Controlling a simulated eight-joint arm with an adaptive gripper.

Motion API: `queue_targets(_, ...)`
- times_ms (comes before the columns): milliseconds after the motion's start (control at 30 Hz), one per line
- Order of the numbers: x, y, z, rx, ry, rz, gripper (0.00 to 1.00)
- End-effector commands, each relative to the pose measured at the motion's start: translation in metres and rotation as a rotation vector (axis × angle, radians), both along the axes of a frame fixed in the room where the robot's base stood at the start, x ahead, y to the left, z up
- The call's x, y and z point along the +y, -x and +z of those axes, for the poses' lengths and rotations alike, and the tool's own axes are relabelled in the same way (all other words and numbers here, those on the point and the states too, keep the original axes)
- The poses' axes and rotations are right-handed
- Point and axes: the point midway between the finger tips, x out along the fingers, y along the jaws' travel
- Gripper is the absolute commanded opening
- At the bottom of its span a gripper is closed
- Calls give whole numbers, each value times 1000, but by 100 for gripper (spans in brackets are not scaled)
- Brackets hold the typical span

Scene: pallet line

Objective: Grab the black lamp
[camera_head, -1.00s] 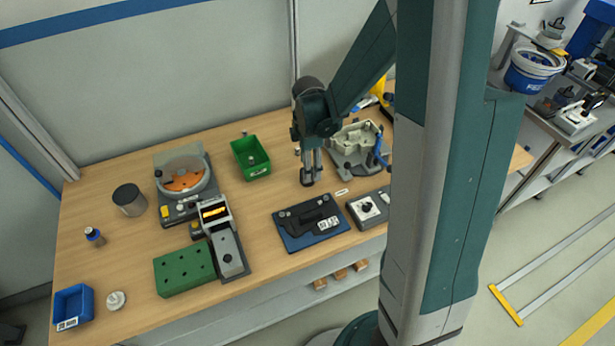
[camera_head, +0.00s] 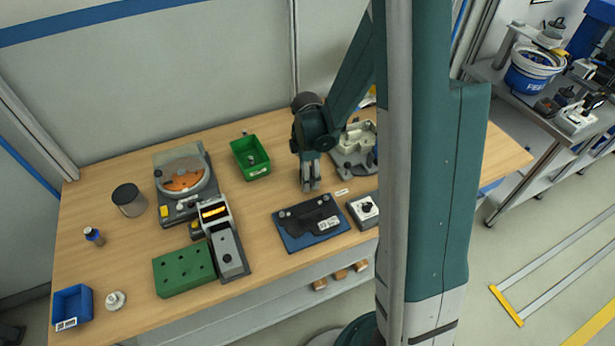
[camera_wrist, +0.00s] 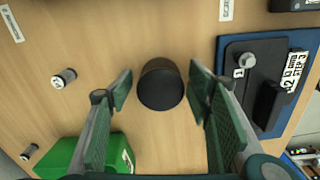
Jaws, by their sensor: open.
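A short black cylinder (camera_wrist: 160,86), which I take to be the black lamp, stands on the wooden table in the middle of the wrist view. The two fingers of my gripper (camera_wrist: 163,88) are spread on its left and right, with a gap on both sides. How far down they reach beside it I cannot tell. In the head view my gripper (camera_head: 311,187) points down near the table, between the green bin and the black plate, and mostly hides the cylinder.
A green bin (camera_head: 238,160) stands left of my gripper; it also shows in the wrist view (camera_wrist: 62,152). A black plate on a blue mat (camera_head: 290,244) lies in front. A grey casting (camera_head: 352,160) sits close on the right. A dark grey canister (camera_head: 128,201) stands far left.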

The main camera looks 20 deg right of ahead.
Motion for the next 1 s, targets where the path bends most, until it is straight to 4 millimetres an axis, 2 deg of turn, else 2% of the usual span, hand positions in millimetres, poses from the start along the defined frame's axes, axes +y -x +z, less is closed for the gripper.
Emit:
queue_targets(567, 0, 0, -1, 0, 0, 0, 50)
queue_targets(800, 0, 0, -1, 0, 0, 0, 20)
queue_targets(1000, 0, 0, -1, 0, 0, 0, 20)
